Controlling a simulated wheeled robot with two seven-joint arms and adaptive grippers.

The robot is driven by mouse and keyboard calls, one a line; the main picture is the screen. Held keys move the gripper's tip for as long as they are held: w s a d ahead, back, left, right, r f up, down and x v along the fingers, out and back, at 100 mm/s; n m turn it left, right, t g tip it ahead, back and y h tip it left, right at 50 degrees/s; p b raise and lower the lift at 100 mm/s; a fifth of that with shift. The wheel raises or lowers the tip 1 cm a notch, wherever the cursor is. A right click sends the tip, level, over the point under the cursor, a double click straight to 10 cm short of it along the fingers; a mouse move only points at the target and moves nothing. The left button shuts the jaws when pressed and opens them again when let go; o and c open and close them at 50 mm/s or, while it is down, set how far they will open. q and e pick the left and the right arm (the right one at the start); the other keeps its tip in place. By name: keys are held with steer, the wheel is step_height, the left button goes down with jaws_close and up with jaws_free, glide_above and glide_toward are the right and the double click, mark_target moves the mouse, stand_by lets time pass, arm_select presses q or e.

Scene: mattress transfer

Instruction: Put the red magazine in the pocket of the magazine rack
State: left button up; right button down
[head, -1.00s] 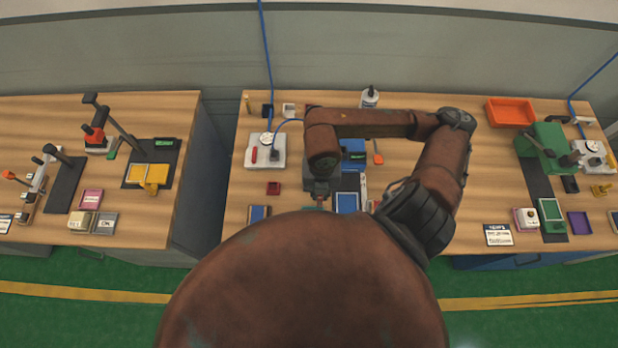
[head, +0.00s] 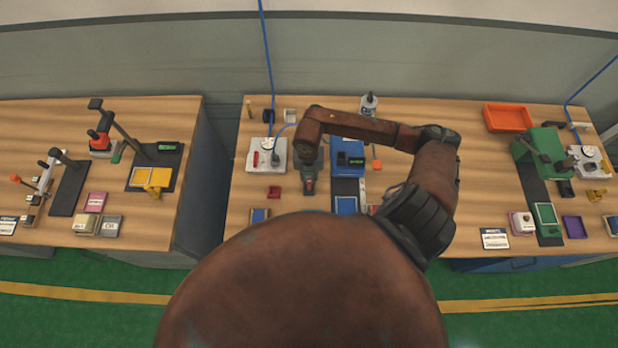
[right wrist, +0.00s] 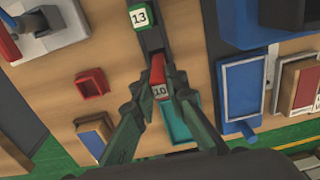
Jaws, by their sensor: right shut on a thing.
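My right gripper (head: 309,187) is over the middle bench, left of a blue device (head: 345,157). In the right wrist view its fingers (right wrist: 160,92) are shut on a small red block (right wrist: 158,72) with a white label reading 10. The block sits over the end of a dark strip (right wrist: 150,38); I cannot tell whether it touches it. A green block (right wrist: 140,17) labelled 13 is farther up that strip. A teal pad (right wrist: 180,122) lies beneath the right finger. I cannot clearly make out a magazine or rack. My left gripper is not in view.
A small red open box (right wrist: 92,83) and a blue-framed tray (right wrist: 243,90) lie on either side of my gripper. A grey fixture (head: 262,155) stands to its left. An orange tray (head: 508,117) is at the back right.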

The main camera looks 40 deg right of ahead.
steer(key=shift+f, duration=0.5)
steer(key=shift+f, duration=0.15)
steer(key=c, duration=1.9)
jaws_free()
steer(key=shift+c, duration=0.2)
steer(key=shift+r, duration=0.3)
step_height(320, 180, up, 12)
steer(key=shift+w+f+b, duration=0.1)
steer(key=shift+f+b, duration=0.05)
steer(key=shift+b, duration=0.7)
